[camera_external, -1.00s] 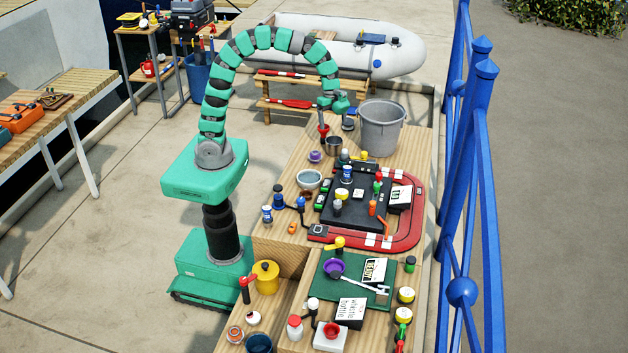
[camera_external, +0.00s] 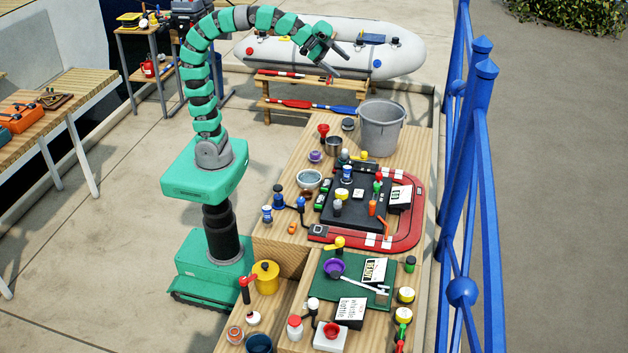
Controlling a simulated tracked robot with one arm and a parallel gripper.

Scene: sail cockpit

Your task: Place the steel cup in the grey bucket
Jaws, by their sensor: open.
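The steel cup (camera_external: 333,147) is a small grey metal cup. It stands on the far left part of the wooden table, apart from the bucket. The grey bucket (camera_external: 382,130) stands upright to its right, near the table's far right edge, with a handle at its rim. I cannot see the bucket's floor. My gripper (camera_external: 340,62) is open and appears empty. It is raised high, well above the cup and the bucket, in front of the grey inflatable boat in this picture.
A red-topped item (camera_external: 323,131), a purple item (camera_external: 315,156) and a dark round item (camera_external: 348,124) stand close around the cup. A black board (camera_external: 357,205) with a red frame lies nearer. A blue railing (camera_external: 463,150) runs along the right.

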